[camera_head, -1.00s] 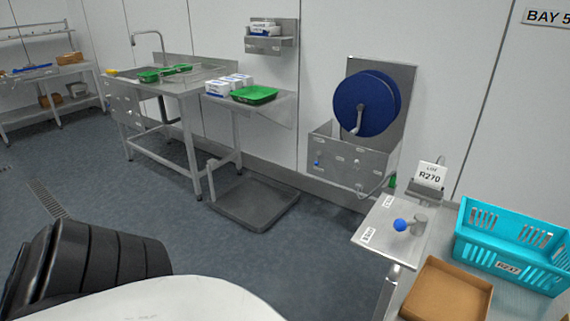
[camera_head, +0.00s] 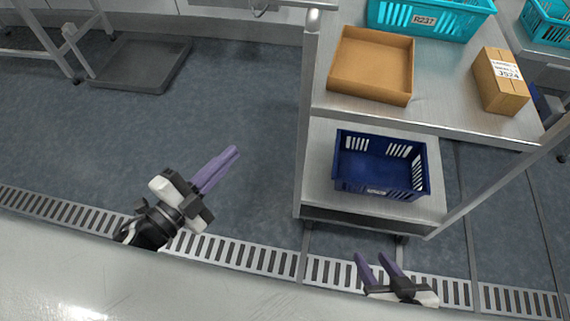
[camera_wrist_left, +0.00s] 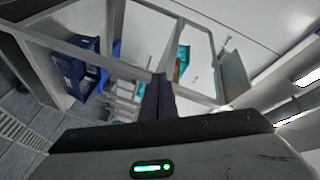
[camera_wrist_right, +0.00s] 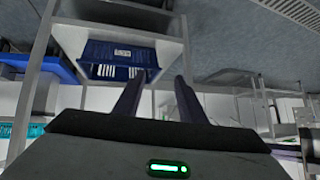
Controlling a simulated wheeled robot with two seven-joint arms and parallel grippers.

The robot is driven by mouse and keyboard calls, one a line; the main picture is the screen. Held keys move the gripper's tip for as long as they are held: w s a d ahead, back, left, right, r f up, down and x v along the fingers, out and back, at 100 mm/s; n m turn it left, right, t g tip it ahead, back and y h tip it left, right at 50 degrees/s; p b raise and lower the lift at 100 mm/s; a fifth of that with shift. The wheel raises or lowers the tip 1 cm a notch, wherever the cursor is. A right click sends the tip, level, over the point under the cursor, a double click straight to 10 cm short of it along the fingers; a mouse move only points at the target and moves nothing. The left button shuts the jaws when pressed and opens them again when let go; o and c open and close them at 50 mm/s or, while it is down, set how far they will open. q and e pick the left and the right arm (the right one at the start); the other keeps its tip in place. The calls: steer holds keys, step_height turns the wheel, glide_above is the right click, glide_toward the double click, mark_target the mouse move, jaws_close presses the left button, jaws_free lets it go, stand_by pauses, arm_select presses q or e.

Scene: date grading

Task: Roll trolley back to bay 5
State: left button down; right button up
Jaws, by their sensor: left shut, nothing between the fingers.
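The steel trolley (camera_head: 440,80) stands right of centre in the head view. Its top shelf carries a brown open carton (camera_head: 372,68), a teal crate labelled R237 (camera_head: 425,18) and a closed cardboard box (camera_head: 500,82). Its lower shelf holds a navy crate (camera_head: 380,168). My left gripper (camera_head: 234,154) is shut and empty, left of the trolley and apart from it. My right gripper (camera_head: 372,258) is open and empty, in front of the trolley's near side. The navy crate also shows in the right wrist view (camera_wrist_right: 118,60). The bay 5 sign is not in view now.
A slotted floor drain (camera_head: 250,255) crosses the floor in front of the trolley. A low dark platform (camera_head: 140,65) stands at the back left. Floor between it and the trolley is clear. Another teal crate (camera_head: 548,28) is at the far right.

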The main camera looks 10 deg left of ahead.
arm_select(q)
steer(key=s+d+f+m+g+h+b, duration=0.1)
steer(key=d+f+m+g+h+b, duration=0.15)
steer(key=f+m+h+b, duration=0.4)
steer(key=m+p, duration=0.1)
steer(key=m, duration=0.3)
glide_toward(303, 135)
steer(key=d+r, duration=0.1)
steer(key=d, duration=0.2)
steer(key=w, duration=0.1)
steer(key=w+d, duration=0.1)
steer(key=shift+w+f+n+g+y, duration=0.1)
steer(key=shift+w+n+g+y, duration=0.15)
steer(key=shift+w+y, duration=0.15)
steer(key=shift+w+a, duration=0.1)
steer(key=shift+w, duration=0.35)
